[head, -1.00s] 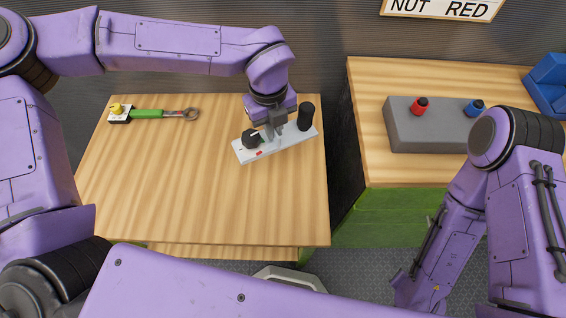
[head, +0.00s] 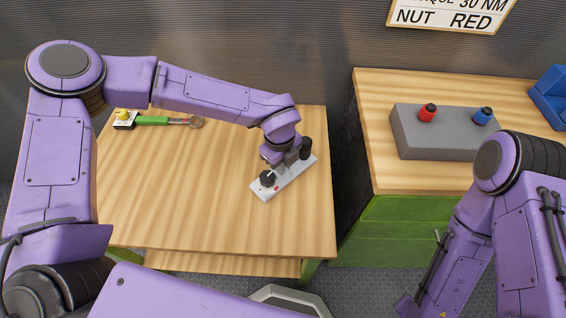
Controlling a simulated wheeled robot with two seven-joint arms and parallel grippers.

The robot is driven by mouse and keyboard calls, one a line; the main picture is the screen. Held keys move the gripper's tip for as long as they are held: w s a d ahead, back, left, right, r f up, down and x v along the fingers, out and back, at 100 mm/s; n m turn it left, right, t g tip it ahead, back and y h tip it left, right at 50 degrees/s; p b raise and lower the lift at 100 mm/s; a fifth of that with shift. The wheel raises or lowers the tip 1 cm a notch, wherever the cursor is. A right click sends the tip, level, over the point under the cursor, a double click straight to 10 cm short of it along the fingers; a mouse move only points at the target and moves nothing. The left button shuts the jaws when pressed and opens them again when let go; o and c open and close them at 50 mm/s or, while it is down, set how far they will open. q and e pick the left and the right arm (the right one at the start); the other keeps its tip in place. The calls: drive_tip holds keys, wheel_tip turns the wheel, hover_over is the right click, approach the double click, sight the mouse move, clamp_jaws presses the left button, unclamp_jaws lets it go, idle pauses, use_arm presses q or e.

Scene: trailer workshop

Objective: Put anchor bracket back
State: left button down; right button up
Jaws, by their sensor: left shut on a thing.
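A light grey plate (head: 291,184), which looks like the anchor bracket, carries a black knob near its front-left end and a black cylinder at its far-right end. A small red mark shows on it. My left gripper (head: 278,167) reaches down from above and is shut on the part at its middle. The fingertips are partly hidden by the wrist. The plate lies slanted over the right side of the left wooden table; I cannot tell whether it touches the top. My right arm shows at the right, but its gripper is not in view.
On the right bench stand a grey block (head: 445,145) with red and blue pieces and a blue bin (head: 553,95). A dark gap separates the tables.

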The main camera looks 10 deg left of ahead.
use_arm(q)
drive_tip(key=c, duration=1.2)
unclamp_jaws()
drive_tip(key=r, duration=1.2)
drive_tip(key=shift+s+a+r, duration=0.1)
drive_tip(key=shift+s+a, duration=0.1)
drive_tip(key=shift+s, duration=0.15)
